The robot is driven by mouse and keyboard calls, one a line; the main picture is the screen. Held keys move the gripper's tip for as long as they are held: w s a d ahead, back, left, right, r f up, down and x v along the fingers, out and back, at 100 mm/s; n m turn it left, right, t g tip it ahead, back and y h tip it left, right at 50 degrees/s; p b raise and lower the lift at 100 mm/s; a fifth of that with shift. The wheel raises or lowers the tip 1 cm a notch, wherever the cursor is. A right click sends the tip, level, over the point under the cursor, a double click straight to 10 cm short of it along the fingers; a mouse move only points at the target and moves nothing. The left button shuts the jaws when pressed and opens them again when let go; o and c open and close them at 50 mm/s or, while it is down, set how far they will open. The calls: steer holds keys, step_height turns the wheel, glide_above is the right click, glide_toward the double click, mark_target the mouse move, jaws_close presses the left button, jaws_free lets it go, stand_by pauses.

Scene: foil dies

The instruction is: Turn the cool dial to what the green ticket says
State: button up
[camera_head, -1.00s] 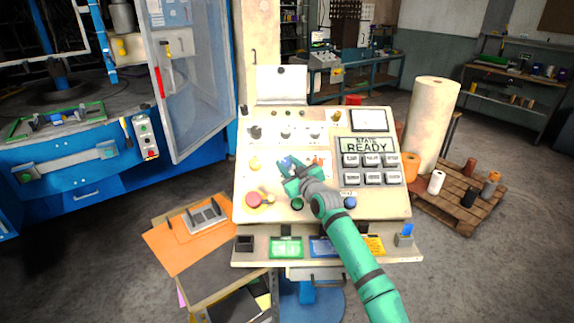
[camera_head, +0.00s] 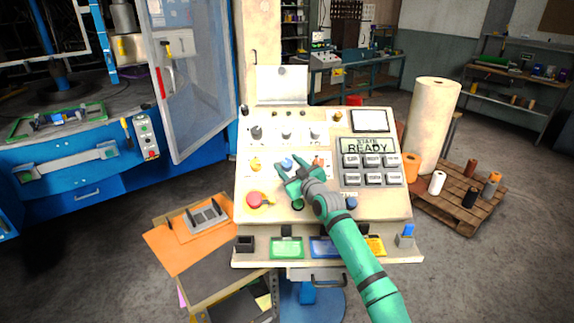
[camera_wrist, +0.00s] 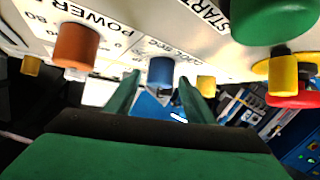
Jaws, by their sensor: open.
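The console (camera_head: 225,211) has a row of coloured dials: a yellow dial (camera_head: 255,164), a blue dial (camera_head: 286,162) and an orange dial (camera_head: 318,161). Their labels are too small to read in the head view. My gripper (camera_head: 290,166) is open at the blue dial. In the wrist view the blue dial (camera_wrist: 161,72) shows between my open fingertips (camera_wrist: 158,84); I cannot tell if they touch it. The orange dial (camera_wrist: 75,46) is left of it, near the word POWER. The green ticket (camera_head: 286,247) lies on the console's front ledge; its writing is unreadable.
A red stop button (camera_head: 254,200) sits left of my gripper. A keypad (camera_head: 371,170) and a display (camera_head: 367,146) reading STATE READY are at right. A blue ticket (camera_head: 322,246) and a yellow ticket (camera_head: 375,246) share the ledge. A green button (camera_wrist: 275,18) shows close by.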

steer(key=v, duration=1)
steer(key=shift+s, duration=0.15)
